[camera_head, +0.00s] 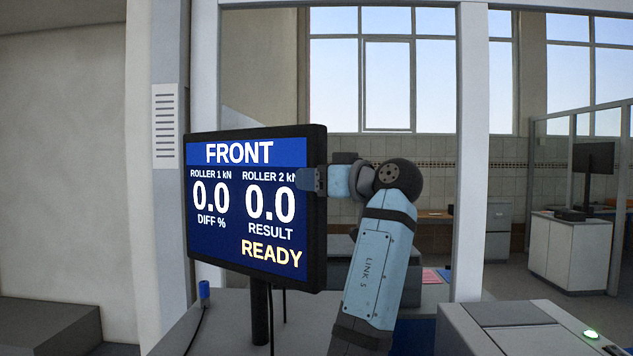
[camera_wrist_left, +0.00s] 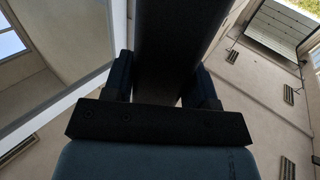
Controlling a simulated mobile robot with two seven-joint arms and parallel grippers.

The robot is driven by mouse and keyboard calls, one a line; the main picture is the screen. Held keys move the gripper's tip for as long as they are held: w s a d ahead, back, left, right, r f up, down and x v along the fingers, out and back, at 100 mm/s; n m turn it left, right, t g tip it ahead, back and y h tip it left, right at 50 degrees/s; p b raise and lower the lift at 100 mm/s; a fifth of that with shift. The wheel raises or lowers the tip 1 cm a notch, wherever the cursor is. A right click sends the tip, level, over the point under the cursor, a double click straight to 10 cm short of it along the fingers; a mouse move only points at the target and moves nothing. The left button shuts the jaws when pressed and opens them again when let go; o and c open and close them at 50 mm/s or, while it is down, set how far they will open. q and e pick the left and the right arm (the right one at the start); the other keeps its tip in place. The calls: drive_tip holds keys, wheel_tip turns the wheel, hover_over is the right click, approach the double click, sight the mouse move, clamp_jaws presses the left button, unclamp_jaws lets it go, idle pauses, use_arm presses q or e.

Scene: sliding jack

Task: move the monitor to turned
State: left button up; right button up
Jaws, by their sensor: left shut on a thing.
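The monitor (camera_head: 232,215) is a black-framed screen on a dark post (camera_head: 260,310), left of centre in the head view. Its blue screen reads FRONT, two 0.0 values and READY, and is angled, with its right side edge showing. My left gripper (camera_head: 311,180) is at the upper part of that right edge, shut on the monitor. In the left wrist view the dark monitor edge (camera_wrist_left: 172,40) runs between the two fingers. The far finger is hidden behind the monitor in the head view. My right gripper is not in view.
A grey bench top (camera_head: 175,315) lies below the monitor, with a blue-topped item (camera_head: 204,290) and cable on it. A grey cabinet with a green-lit button (camera_head: 591,334) is at lower right. A white post (camera_head: 470,150) and a wall column (camera_head: 165,60) stand behind.

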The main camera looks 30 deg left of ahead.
use_arm(q)
drive_tip(key=shift+r, duration=0.2)
drive_tip(key=o, duration=1.2)
drive_tip(key=shift+w, duration=0.1)
drive_tip(key=d+b, duration=0.1)
drive_tip(key=d, duration=0.3)
drive_tip(key=s+d+b, duration=0.1)
drive_tip(key=d, duration=0.4)
drive_tip(key=d+b, duration=0.1)
drive_tip(key=d, duration=0.3)
drive_tip(key=shift+s+d+f, duration=0.2)
drive_tip(key=shift+s+d, duration=0.05)
drive_tip(key=shift+s, duration=0.1)
